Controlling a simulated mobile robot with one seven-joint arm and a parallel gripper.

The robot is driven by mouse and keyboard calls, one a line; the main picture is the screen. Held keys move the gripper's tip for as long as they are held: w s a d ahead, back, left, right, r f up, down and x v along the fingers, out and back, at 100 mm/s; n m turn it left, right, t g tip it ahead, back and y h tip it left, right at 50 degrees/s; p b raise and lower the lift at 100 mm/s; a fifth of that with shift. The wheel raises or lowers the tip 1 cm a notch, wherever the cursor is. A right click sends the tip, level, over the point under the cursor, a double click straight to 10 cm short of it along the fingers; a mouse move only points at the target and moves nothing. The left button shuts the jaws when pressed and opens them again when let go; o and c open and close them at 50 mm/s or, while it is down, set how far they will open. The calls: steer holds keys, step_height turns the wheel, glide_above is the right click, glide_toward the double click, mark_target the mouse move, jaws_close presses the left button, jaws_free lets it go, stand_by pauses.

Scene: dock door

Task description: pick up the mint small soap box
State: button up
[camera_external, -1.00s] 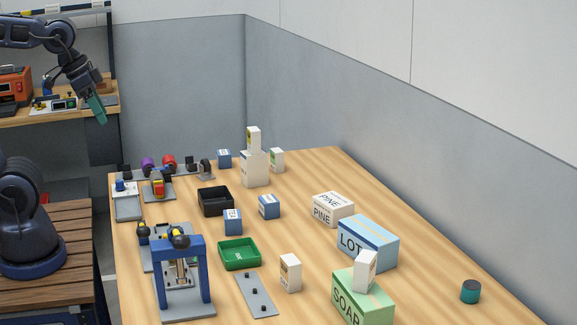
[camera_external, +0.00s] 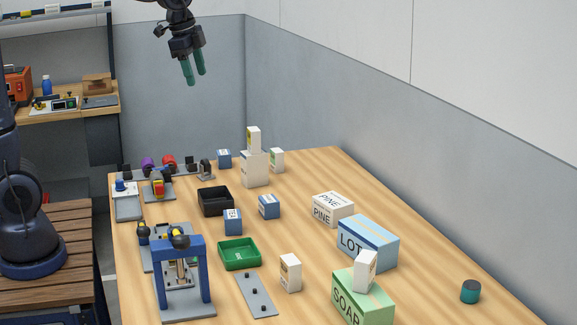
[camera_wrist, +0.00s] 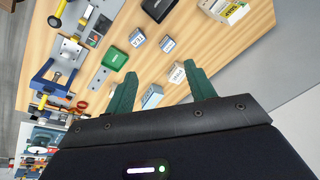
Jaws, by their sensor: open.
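A mint box lettered SOAP (camera_external: 350,305) stands at the near edge of the table in the external view, with a white box (camera_external: 366,268) tilted on top of it. It is the only plainly mint box I see; its small size is not clear. A white box with a green mark (camera_external: 277,160) stands at the back. My gripper (camera_external: 196,80) is open and empty, high above the far left part of the table, well away from the mint box. In the wrist view the open green fingers (camera_wrist: 163,82) point over the table; I cannot make out the mint box there.
A blue LOTION box (camera_external: 368,243) and a white PINE box (camera_external: 333,208) stand behind the mint box. A green tray (camera_external: 239,255), a black tray (camera_external: 215,201) and a blue press (camera_external: 180,275) are to the left. A teal cylinder (camera_external: 470,292) is at right; table around it is clear.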

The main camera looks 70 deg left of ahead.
steer(key=w+a+f+m, duration=0.3)
steer(key=w+a, duration=0.3)
steer(key=w, duration=0.4)
steer(key=m+g, duration=0.3)
steer(key=m, duration=0.4)
glide_above(277, 150)
steer(key=shift+h, duration=0.3)
steer(key=f, duration=2.3)
steer(key=shift+s+f, duration=0.2)
steer(key=shift+s, duration=0.05)
steer(key=shift+a+f, duration=0.1)
steer(key=shift+f, duration=0.4)
step_height(277, 150, down, 5)
steer(key=shift+w+f, duration=0.15)
steer(key=shift+f, duration=1.2)
steer(key=shift+w+f, duration=0.15)
steer(key=shift+f, duration=1.15)
steer(key=c, duration=1.1)
steer(key=shift+r, duration=0.1)
